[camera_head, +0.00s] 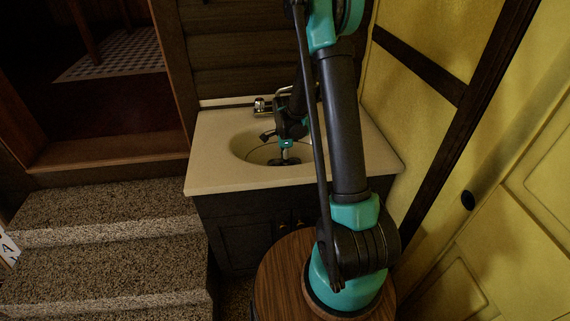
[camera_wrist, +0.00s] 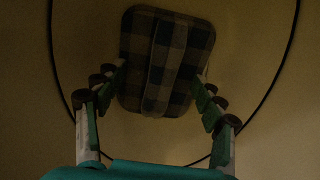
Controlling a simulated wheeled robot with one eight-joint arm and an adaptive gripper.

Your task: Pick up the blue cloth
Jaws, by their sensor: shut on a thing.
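A folded checked cloth (camera_wrist: 165,60), dark blue-grey and beige in the dim light, is at the top middle of the wrist view. It is the only cloth I can make out, and its blue is hard to judge. My gripper (camera_wrist: 161,78) is shut on it, with one finger against each side edge. In the head view my gripper (camera_head: 285,160) is down inside the sink basin (camera_head: 245,142). There the cloth cannot be told apart from the dark fingers. I cannot tell whether the cloth touches the basin floor.
The sink counter (camera_head: 215,180) surrounds the basin, with a metal faucet (camera_head: 262,105) at its back. A yellow wall (camera_head: 520,170) stands close on the right. Carpeted steps (camera_head: 110,225) rise on the left. A thin dark line (camera_wrist: 285,60) curves around the cloth.

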